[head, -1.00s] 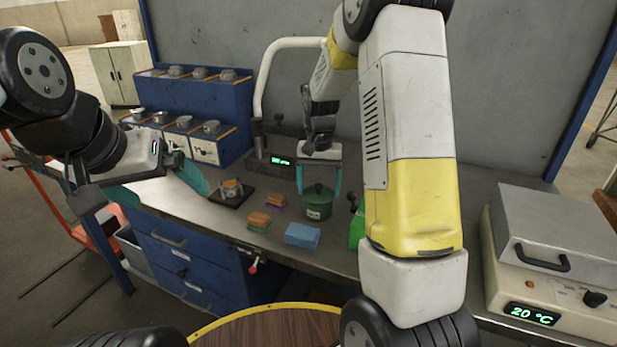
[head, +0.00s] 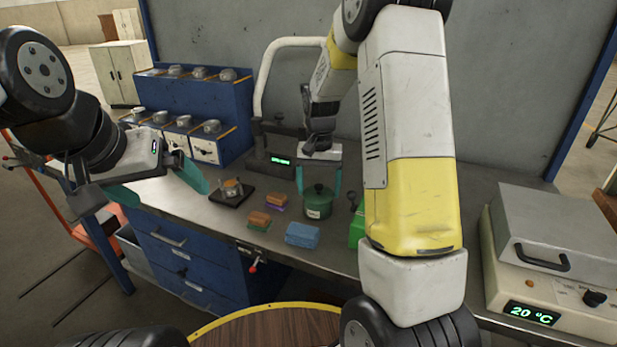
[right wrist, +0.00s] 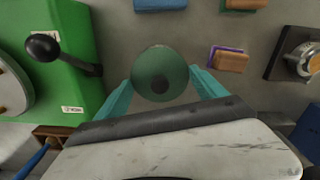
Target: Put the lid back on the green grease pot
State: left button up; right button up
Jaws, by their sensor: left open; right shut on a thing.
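The green grease pot (head: 318,211) stands upright on the grey bench, with a white label on its front. Its green lid (head: 319,192) with a dark knob is at the pot's mouth; I cannot tell whether it is fully seated. My right gripper (head: 319,180) points down, its teal fingers on either side of the lid, shut on it. In the right wrist view the round lid (right wrist: 158,68) lies between the fingertips and hides most of the pot. My left gripper (head: 155,188) is open and empty over the bench's left end, apart from the pot.
A blue sponge-like block (head: 302,235) and stacked small blocks (head: 275,200) lie left of the pot. A dark plate (head: 231,195) holds a small metal part. A green box (right wrist: 50,60) stands close beside the pot. A heater box (head: 555,240) is at right.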

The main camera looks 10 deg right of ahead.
dwell(0.4)
jog(key=o, duration=1.3)
jog(key=shift+r, duration=3.45)
grip_shut()
jog(key=shift+f, duration=0.35)
jog(key=shift+f, duration=1.55)
